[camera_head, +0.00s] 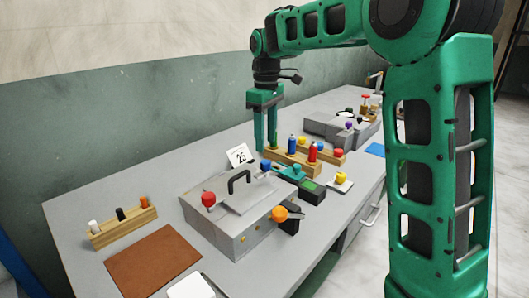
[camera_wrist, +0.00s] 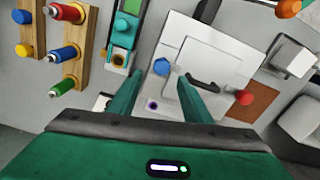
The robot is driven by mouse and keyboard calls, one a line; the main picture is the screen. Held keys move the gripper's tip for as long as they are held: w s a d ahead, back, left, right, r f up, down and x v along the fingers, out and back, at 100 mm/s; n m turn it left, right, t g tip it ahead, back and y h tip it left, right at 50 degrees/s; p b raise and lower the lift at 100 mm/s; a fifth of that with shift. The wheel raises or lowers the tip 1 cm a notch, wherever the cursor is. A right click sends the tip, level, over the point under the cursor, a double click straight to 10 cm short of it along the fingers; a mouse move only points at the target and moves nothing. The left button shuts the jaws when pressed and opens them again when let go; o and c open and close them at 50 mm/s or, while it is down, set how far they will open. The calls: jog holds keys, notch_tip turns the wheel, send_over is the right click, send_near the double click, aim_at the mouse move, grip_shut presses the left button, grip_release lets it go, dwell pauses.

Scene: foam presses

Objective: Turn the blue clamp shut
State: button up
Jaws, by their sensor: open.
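The blue clamp (camera_head: 265,164) is a small blue knob at the back edge of the grey press (camera_head: 243,233). In the wrist view the blue clamp (camera_wrist: 161,66) shows just ahead of the fingertips, between their lines. My gripper (camera_head: 266,148) is open and empty, pointing down over that edge of the press. In the wrist view my gripper (camera_wrist: 160,76) has its two green fingers spread on either side of the blue clamp. I cannot tell how high the fingertips are above it. The press lid (camera_wrist: 205,55) with its black handle (camera_wrist: 203,82) lies flat.
A red knob (camera_head: 208,199) and an orange knob (camera_head: 279,213) are on the same press. A number card (camera_head: 238,155) stands beside the press.

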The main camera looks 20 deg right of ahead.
jog(key=shift+r, duration=2.15)
jog(key=s+d+f+m, duration=0.4)
jog(key=s+d+m, duration=0.3)
jog(key=s+d, duration=0.75)
jog(key=s+d+f+m, duration=0.1)
jog(key=s+f+m, duration=0.3)
jog(key=s, duration=0.7)
jog(key=s+d+f+m, duration=0.1)
jog(key=s+f+m, duration=0.2)
jog(key=s+f, duration=0.4)
jog(key=s, duration=0.5)
jog(key=shift+s+d+f+m, duration=0.25)
jog(key=shift+s+f+m, duration=0.05)
jog(key=shift+m, duration=0.1)
